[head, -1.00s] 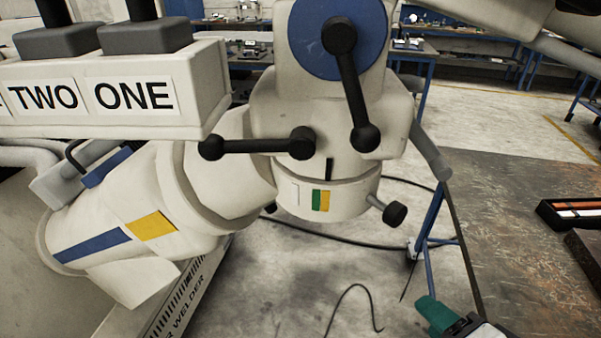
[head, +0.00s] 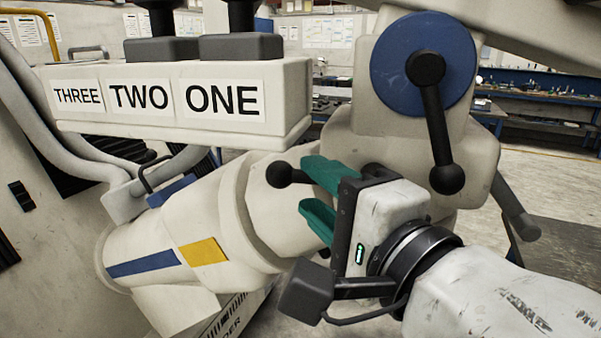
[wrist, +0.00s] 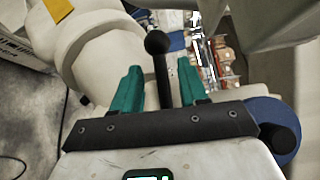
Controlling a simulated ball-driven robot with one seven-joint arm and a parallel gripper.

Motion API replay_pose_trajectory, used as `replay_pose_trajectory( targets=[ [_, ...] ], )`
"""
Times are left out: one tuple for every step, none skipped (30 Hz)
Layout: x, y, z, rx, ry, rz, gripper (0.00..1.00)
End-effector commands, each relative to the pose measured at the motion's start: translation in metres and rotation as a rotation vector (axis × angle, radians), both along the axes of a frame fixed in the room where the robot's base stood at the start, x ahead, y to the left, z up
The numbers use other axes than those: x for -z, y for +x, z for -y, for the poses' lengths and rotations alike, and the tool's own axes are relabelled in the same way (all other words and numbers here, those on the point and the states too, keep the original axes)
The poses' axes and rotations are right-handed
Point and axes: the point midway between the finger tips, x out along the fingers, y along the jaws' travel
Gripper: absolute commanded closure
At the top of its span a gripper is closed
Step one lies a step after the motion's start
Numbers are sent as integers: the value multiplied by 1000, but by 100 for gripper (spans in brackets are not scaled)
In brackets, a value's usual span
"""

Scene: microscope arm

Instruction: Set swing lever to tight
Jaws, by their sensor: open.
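A black ball-ended lever (head: 279,174) sticks out to the left from the pale jointed arm body (head: 345,140). My gripper (head: 304,187) is open, with teal fingers pointing left, one above and one below the lever. In the wrist view, the lever (wrist: 157,45) stands between the two fingers of my gripper (wrist: 158,70), with gaps on both sides, its ball beyond the fingertips. A second ball-ended lever (head: 436,125) hangs down from a blue disc (head: 400,75).
A box labelled THREE, TWO, ONE (head: 185,95) stands above and left of my gripper. A thick pale cylinder with blue and yellow marks (head: 170,250) lies below it. Workbenches (head: 540,100) are far behind.

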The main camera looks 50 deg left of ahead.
Motion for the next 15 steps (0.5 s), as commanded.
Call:
replay_pose_trajectory(
  targets=[
    [0,2,-10,-2,-3,-1,57],
    [-1,3,-14,-1,-2,0,57],
    [-1,4,-20,-1,-2,1,57],
    [-1,5,-24,-1,-2,1,57],
    [-1,7,-28,-1,-2,1,57],
    [-1,7,-32,0,-2,1,57],
    [0,8,-35,0,-2,0,57],
    [0,9,-37,0,-2,1,57],
    [0,10,-40,1,-1,1,57],
    [0,10,-41,1,-1,1,57],
    [0,10,-43,1,-1,1,57],
    [0,11,-44,1,-1,1,57],
    [0,11,-44,2,-1,1,57],
    [0,11,-45,2,-2,2,57],
    [0,11,-45,2,-2,2,57]
  ],
)
